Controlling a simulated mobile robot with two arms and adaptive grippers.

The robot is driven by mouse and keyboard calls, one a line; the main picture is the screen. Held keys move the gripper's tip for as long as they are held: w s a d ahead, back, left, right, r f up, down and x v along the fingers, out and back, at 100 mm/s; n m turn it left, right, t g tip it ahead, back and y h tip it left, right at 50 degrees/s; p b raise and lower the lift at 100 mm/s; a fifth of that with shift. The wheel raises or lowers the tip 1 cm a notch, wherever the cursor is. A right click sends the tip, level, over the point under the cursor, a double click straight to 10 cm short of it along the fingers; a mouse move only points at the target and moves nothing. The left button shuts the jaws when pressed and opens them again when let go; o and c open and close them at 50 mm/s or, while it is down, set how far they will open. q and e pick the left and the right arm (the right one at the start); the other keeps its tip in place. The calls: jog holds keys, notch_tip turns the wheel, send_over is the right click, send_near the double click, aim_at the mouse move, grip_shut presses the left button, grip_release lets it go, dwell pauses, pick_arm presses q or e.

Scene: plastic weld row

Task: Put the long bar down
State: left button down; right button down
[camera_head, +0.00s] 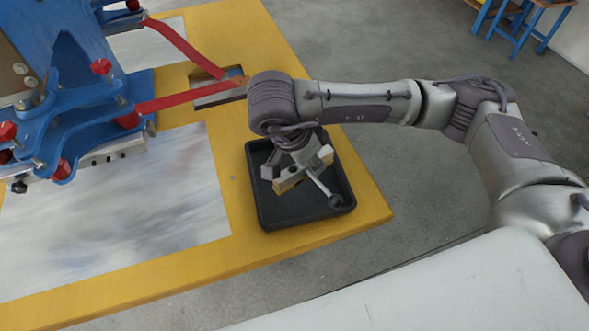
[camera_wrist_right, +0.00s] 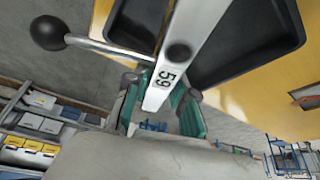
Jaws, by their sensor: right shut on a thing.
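My right gripper (camera_wrist_right: 160,108) is shut on the long bar (camera_wrist_right: 188,42), a silver-white bar with a dark round spot and the number 59. Its teal finger pads lie along both sides of the bar. In the head view, the right gripper (camera_head: 290,174) is over the black tray (camera_head: 253,192), with part of the bar (camera_head: 323,157) showing beside the fingers. A thin rod with a black ball end (camera_head: 336,201) sticks out near it; this ball also shows in the wrist view (camera_wrist_right: 48,33). I cannot tell whether the bar touches the tray. My left gripper is not in view.
The tray stands near the right edge of a yellow table (camera_head: 360,208). A blue machine (camera_head: 75,110) with red knobs and red straps (camera_head: 190,98) is at the left. A grey plate (camera_head: 120,215) covers much of the table. Shelves (camera_wrist_right: 25,145) stand beyond.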

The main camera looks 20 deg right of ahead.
jog(key=w+f, duration=0.2)
jog(key=w, duration=0.1)
jog(key=w+f, duration=0.2)
jog(key=w, duration=0.2)
jog(key=w+a+f+p, duration=0.1)
jog(key=w+f, duration=0.1)
jog(key=w, duration=0.1)
jog(key=shift+w+f, duration=0.1)
jog(key=shift+w, duration=0.1)
notch_tip(320, 180, down, 4)
jog(key=shift+f+p, duration=0.1)
jog(key=shift+p, duration=0.2)
jog(key=shift+w, duration=0.1)
jog(key=shift+f, duration=0.15)
jog(key=c, duration=1)
grip_release()
jog(key=shift+o, duration=0.2)
